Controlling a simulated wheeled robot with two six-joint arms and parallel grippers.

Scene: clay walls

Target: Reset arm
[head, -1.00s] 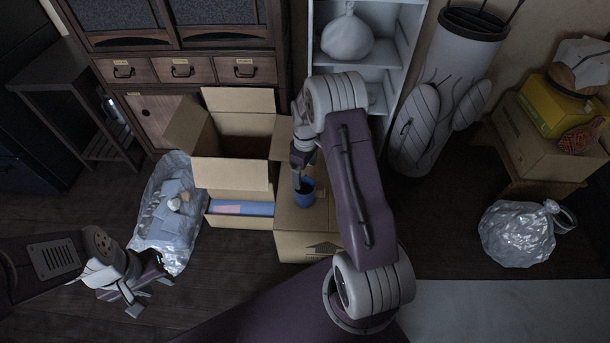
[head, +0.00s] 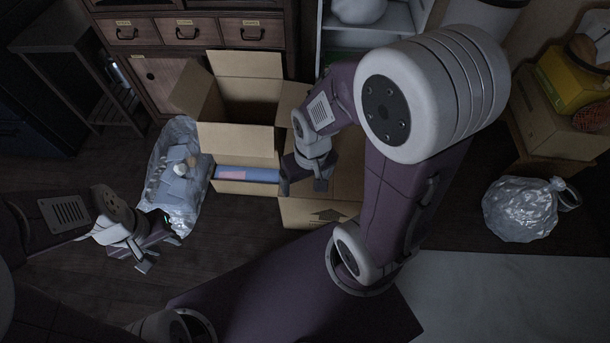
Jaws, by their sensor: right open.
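My right arm folds across the middle of the head view. Its gripper (head: 303,187) is open, fingers apart, over the closed cardboard box (head: 318,212). No blue cup shows there now; I cannot tell whether the arm hides it. My left gripper (head: 160,252) hangs at the lower left, above the dark floor and near the lower end of a clear plastic bag (head: 192,217). Its fingers look apart and I see nothing between them.
A wooden cabinet (head: 200,58) and a white shelf (head: 392,48) stand behind. A silvery bag (head: 520,208) is at right. Dark floor is free at lower left.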

